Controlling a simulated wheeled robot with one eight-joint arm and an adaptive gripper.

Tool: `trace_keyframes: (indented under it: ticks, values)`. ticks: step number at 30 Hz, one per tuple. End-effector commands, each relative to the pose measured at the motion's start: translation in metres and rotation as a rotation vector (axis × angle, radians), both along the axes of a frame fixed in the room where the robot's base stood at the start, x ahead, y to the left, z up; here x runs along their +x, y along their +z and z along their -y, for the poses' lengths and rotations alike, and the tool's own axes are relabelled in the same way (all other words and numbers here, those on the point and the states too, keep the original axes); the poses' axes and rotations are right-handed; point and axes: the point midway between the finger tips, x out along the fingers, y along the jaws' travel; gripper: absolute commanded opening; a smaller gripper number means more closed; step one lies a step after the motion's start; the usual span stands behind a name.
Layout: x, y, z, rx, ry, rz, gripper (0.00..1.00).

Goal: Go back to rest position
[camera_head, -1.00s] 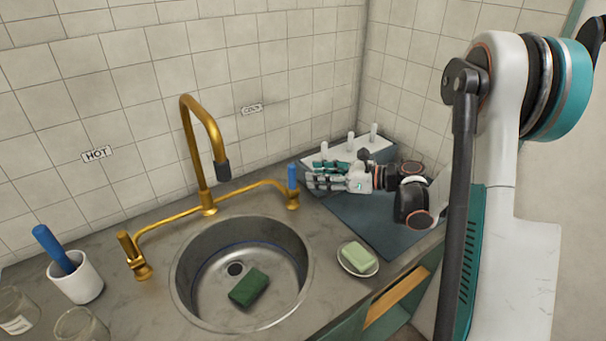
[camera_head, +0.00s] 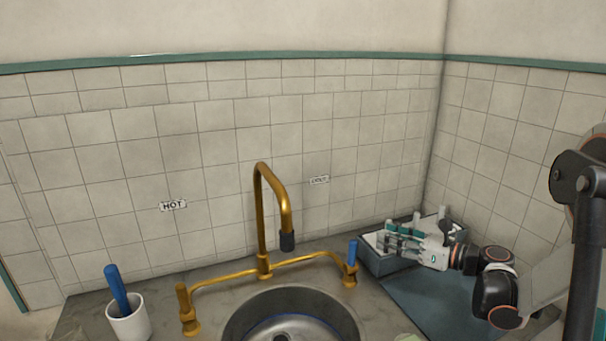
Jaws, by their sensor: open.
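My gripper (camera_head: 388,246), white and teal with black fingers, shows at the right side of the view. It is open, with its fingers pointing left, and I see nothing held in it. It is in front of a pale-topped box with white pegs (camera_head: 376,265) and partly hides it. My arm runs from the gripper to the right edge of the view.
A gold faucet (camera_head: 262,215) with a blue handle (camera_head: 352,254) stands behind a steel sink (camera_head: 245,325), cut off below. A white cup (camera_head: 129,323) holding a blue-handled tool (camera_head: 117,288) is at left. A dark mat (camera_head: 425,300) lies under my arm. Tiled walls close the corner.

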Motion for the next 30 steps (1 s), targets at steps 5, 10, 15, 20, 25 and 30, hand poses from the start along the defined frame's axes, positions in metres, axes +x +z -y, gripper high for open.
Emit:
trace_keyframes:
  ticks: [5,10,15,20,25,30]
  values:
    - [0.04,0.106,-0.006,0.357,-0.234,-0.039,0.41]
    - [0.056,0.19,0.007,0.811,-0.456,-0.14,0.41]
    - [0.046,0.229,0.024,1.292,-0.65,-0.298,0.41]
    - [0.016,0.224,0.027,1.74,-0.83,-0.493,0.41]
    - [-0.043,0.189,0.012,2.149,-1.039,-0.714,0.41]
    - [-0.12,0.142,-0.015,2.428,-1.243,-0.9,0.41]
